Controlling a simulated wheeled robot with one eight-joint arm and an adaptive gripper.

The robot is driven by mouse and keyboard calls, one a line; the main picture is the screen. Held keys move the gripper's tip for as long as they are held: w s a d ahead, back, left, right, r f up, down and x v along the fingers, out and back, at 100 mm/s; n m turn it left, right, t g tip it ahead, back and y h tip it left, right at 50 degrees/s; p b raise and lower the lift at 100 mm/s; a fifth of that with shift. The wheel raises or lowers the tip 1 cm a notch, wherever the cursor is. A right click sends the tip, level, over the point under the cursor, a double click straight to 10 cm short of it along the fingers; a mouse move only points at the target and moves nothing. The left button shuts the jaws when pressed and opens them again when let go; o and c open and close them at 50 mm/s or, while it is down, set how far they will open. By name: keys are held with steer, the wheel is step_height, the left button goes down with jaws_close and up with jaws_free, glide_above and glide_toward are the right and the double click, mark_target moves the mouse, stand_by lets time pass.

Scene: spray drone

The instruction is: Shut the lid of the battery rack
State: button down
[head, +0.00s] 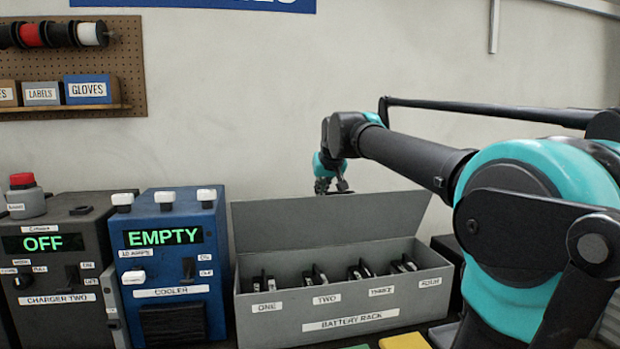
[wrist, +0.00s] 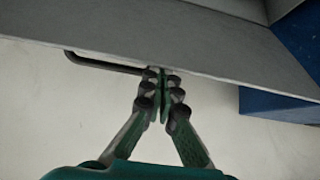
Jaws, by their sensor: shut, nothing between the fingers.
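The grey battery rack (head: 270,316) stands on the bench with its label facing me. Its lid (head: 290,222) is open and stands up, leaning back at the rear of the box. Several dark batteries with grips sit inside, above the labels ONE to FOUR. My gripper (head: 332,186) is at the lid's top edge, on the wall side, its fingertips partly hidden by the lid. In the wrist view my gripper (wrist: 163,78) is shut and empty, its tips at the grey lid's edge (wrist: 150,38). A dark bar (wrist: 105,63) runs along that edge to the fingertips; I cannot tell whether they touch.
The blue cooler (head: 177,248) reading EMPTY stands close to the rack's left. Charger two (head: 58,262) is further left. The wall (head: 260,110) is close behind the lid. A yellow item (head: 404,341) lies in front of the rack. My arm spans the right side.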

steer(key=s+d+f+t, duration=0.1)
steer(key=s+f+t, duration=0.2)
steer(key=s+f, duration=0.4)
steer(key=s+f+t, duration=0.3)
steer(key=s+f, duration=0.5)
steer(key=f, duration=0.4)
steer(key=shift+s+d+f+y, duration=0.15)
steer(key=shift+d+f+y, duration=0.2)
steer(key=shift+d+y, duration=0.05)
